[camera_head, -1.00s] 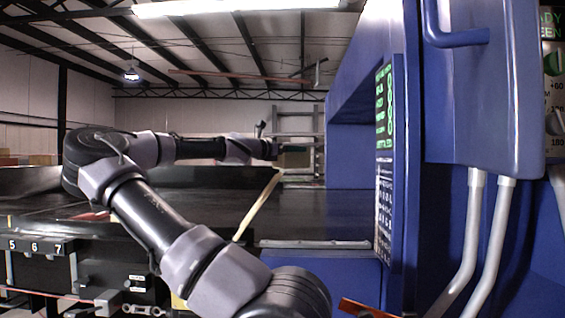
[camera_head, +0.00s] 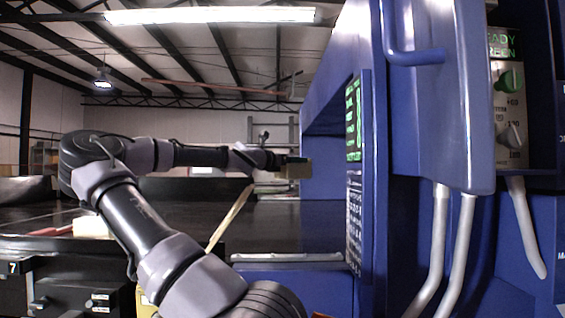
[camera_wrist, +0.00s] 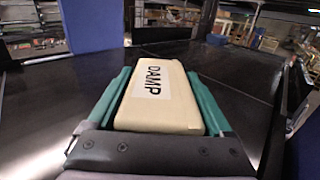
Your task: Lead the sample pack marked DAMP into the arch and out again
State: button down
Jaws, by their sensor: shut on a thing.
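The cream sample pack (camera_wrist: 182,105) has a white label reading DAMP on its top. My gripper (camera_wrist: 158,82) is shut on it, with green fingers along both long sides. How deep the pack is inside the opening is hard to tell.
A green-lettered panel (camera_head: 354,120) is on the arch's near face. A white block (camera_head: 92,227) lies at left. A pale strip (camera_head: 232,215) slants beside my arm.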

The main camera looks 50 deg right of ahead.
jog(key=s+d, duration=2.2)
jog(key=w+a, duration=2.8)
jog(key=shift+w+a, duration=0.4)
dwell(0.7)
